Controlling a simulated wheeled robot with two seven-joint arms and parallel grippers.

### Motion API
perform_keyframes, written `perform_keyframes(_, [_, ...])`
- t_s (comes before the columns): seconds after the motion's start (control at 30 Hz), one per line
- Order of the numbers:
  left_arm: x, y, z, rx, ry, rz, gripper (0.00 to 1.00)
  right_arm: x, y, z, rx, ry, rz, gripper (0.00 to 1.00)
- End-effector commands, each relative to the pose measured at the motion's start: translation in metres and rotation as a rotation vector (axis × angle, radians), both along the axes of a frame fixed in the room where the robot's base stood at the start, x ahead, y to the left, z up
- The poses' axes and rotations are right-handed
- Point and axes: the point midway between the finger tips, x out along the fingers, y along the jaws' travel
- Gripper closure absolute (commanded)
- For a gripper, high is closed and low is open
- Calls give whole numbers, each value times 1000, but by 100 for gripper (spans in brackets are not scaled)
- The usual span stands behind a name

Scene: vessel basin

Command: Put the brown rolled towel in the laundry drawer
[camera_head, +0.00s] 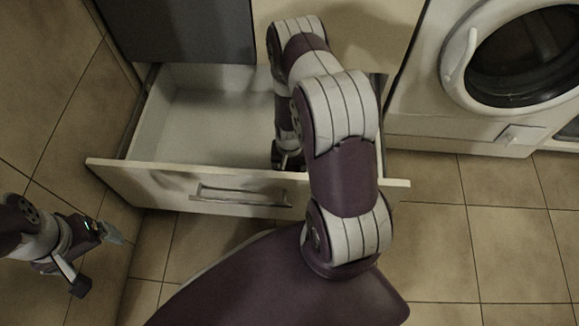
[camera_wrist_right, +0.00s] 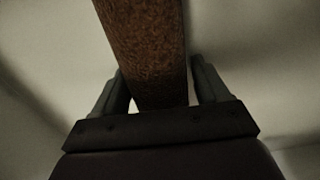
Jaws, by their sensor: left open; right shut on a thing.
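The brown rolled towel (camera_wrist_right: 147,50) shows in the right wrist view, running from the top edge down between the fingers. My right gripper (camera_wrist_right: 160,90) is shut on it. In the head view my right arm reaches down into the open laundry drawer (camera_head: 140,180), and the arm hides the towel and most of the right gripper (camera_head: 287,160). The drawer is pulled out, with a white inside and a metal handle on its front. My left gripper (camera_head: 97,262) is open and empty at the lower left, outside the drawer and apart from it.
A washing machine (camera_head: 420,120) with a round door stands to the right of the drawer. A dark grey panel (camera_head: 190,30) is above the drawer's back left. The left part of the drawer's inside is bare. Tiled floor (camera_head: 470,240) is free at the lower right.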

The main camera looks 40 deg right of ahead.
Motion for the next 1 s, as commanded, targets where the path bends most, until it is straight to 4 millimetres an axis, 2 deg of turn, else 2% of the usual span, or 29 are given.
perform_keyframes(0.13, [0,0,-2,0,0,0,0,0,0,-3,0,0,0,58])
perform_keyframes(0.17, [0,0,-2,0,0,0,0,0,0,-3,0,0,0,19])
perform_keyframes(0.2, [0,0,-1,0,0,0,0,0,0,-2,0,0,0,6])
perform_keyframes(0.23, [0,0,-1,0,0,0,0,0,0,-2,0,0,0,0])
perform_keyframes(0.43, [0,0,-1,0,0,0,0,0,0,-2,0,0,0,0])
perform_keyframes(0.5, [0,0,3,0,0,0,0,0,0,4,0,0,0,0])
perform_keyframes(0.57, [0,0,13,0,0,0,0,0,0,16,0,0,0,0])
perform_keyframes(0.8, [0,0,62,0,0,0,0,0,-1,84,-1,-1,1,0])
perform_keyframes(1.0, [0,0,81,0,0,0,0,0,0,116,0,0,0,0])
